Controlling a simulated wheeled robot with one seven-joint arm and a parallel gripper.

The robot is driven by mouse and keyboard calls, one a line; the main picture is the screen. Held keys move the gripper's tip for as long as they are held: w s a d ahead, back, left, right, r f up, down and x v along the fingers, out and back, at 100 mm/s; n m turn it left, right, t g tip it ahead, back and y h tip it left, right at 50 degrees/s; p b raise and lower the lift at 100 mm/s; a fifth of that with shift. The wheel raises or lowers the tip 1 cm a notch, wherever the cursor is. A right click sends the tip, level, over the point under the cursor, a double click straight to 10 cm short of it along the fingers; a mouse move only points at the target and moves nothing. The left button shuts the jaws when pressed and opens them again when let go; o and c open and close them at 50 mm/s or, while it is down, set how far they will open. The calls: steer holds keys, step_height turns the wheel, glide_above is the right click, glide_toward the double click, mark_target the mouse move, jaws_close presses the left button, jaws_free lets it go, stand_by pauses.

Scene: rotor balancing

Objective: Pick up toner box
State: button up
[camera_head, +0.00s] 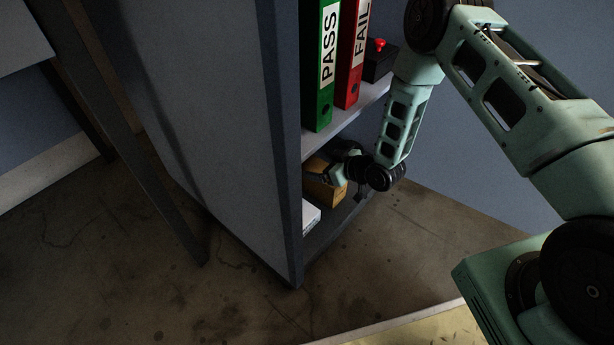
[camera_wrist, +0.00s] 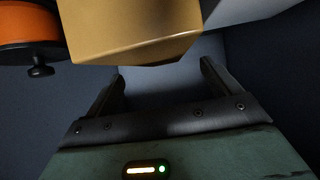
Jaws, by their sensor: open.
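A tan box (camera_head: 327,191), which I take to be the toner box, is on the lower shelf of the cabinet in the head view, partly hidden by my arm. In the wrist view the tan box (camera_wrist: 135,28) fills the top middle, cut off by the picture's edge. My gripper (camera_wrist: 162,76) is open and empty in the wrist view. Its two fingers point toward the box, which shows just beyond and above the fingertips. I cannot tell whether they touch. In the head view my gripper reaches into the lower shelf and its fingertips are unclear.
An orange and black object (camera_wrist: 30,32) with a knob is left of the box. A white item (camera_head: 311,217) lies at the shelf's front. A green PASS binder (camera_head: 319,75), a red FAIL binder (camera_head: 350,70) and a dark box with a red button (camera_head: 379,63) stand above.

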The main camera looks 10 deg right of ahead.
mark_target(309, 162)
steer(key=b+x, duration=0.3)
steer(key=x, duration=0.1)
steer(key=shift+w+f+b, duration=0.15)
steer(key=shift+w+b, duration=0.05)
steer(key=shift+b, duration=0.2)
steer(key=shift+w+a, duration=0.3)
steer(key=shift+w, duration=0.1)
steer(key=c, duration=1.7)
jaws_close()
